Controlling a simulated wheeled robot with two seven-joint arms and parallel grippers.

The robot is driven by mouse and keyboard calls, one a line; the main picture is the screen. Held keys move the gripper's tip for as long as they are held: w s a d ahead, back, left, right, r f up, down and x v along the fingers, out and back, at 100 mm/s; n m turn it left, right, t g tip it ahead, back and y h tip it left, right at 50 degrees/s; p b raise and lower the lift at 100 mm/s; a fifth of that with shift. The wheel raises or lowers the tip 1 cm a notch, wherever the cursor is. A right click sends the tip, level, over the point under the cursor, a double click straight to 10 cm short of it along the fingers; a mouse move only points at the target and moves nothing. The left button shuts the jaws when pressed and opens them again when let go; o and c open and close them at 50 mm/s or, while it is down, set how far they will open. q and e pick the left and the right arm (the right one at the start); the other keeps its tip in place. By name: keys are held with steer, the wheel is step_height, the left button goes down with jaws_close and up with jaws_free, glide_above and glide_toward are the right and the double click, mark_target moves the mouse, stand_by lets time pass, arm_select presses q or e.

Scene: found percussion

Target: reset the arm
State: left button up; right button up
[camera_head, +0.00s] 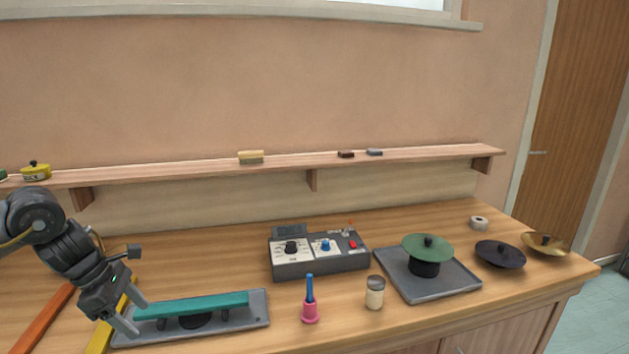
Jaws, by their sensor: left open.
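My left arm comes in from the left, and its gripper (138,316) points down and to the right with its two fingers apart. The fingers are near the left end of a teal bar (192,304), which lies across a grey tray (262,310). I cannot tell whether a finger touches the bar or the tray. My right gripper is not in the view.
An orange bar (42,318) and a yellow bar (100,338) lie left. A control box (318,262), blue-handled pink item (310,311), jar (375,292), green disc on a tray (428,248), dark disc (500,255), brass disc (545,243) and tape roll (479,223) stand rightward. A shelf (205,170) runs behind.

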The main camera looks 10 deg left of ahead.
arm_select(q)
steer(key=w+d+f+n+t+h, duration=0.1)
steer(key=w+d+f+n+h, duration=0.15)
steer(key=d+f, duration=0.65)
steer(key=w+d+f+n+t+h, duration=0.1)
steer(key=d+f+n+t, duration=0.15)
steer(key=d, duration=1.25)
steer(key=s+d+f+n+t, duration=0.2)
steer(key=s+d+n+t, duration=0.25)
steer(key=d+n, duration=0.75)
steer(key=s+a+f+n+g+y, duration=0.2)
steer(key=s+a+f+n, duration=0.3)
steer(key=s+n, duration=0.4)
steer(key=s+a+f+n+g+y, duration=0.25)
steer(key=s+a+n, duration=0.5)
steer(key=n, duration=0.45)
steer(key=s+a+f+n+g+y, duration=0.25)
steer(key=s+a+f+n, duration=0.3)
steer(key=s+n, duration=0.4)
step_height(320, 180, down, 26)
steer(key=s+a+f+g, duration=0.1)
steer(key=s+a+f, duration=0.2)
steer(key=s+f, duration=1.2)
steer(key=shift+s+g, duration=0.4)
steer(key=shift+s, duration=0.25)
